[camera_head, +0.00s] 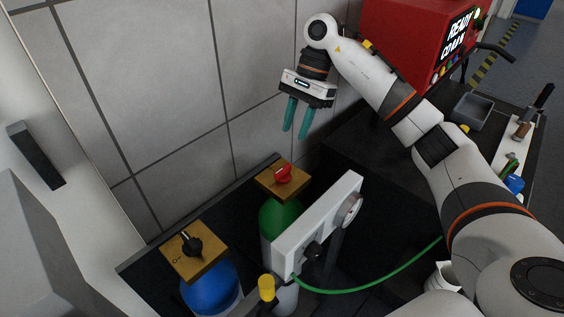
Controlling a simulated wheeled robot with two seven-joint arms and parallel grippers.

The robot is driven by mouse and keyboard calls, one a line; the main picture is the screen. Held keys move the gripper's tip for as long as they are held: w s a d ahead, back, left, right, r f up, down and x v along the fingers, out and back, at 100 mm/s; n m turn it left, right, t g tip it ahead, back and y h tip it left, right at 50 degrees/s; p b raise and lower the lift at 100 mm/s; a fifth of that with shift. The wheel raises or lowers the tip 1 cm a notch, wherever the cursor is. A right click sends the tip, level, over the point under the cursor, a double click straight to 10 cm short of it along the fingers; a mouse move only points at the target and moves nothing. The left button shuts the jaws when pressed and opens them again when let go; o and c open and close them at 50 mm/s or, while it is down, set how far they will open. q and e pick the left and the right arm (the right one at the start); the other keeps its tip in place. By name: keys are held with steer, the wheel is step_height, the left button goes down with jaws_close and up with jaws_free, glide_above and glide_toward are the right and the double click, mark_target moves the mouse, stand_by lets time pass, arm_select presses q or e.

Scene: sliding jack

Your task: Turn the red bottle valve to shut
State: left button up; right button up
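The red bottle valve (283,174) is a small red knob on a square wooden-coloured plate (270,186) atop the green bottle (277,217). My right gripper (296,134) hangs above and slightly right of the red valve, with its two teal fingers pointing down. The fingers are apart with a clear gap and nothing between them. They do not touch the valve. My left gripper is not in view.
A blue bottle (210,287) with a black knob (192,245) stands at the lower left. A white panel (318,226) with a gauge stands right of the green bottle. A green hose (385,278) curves right. A red machine (410,40) and tiled wall (165,90) stand behind.

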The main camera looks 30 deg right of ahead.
mark_target(282, 169)
steer(key=p+x, duration=0.1)
steer(key=x, duration=0.8)
steer(key=shift+a+f+p, duration=0.1)
steer(key=shift+a+p, duration=0.05)
steer(key=shift+p, duration=0.2)
steer(key=shift+a+f, duration=0.15)
steer(key=shift+f, duration=0.35)
jaws_close()
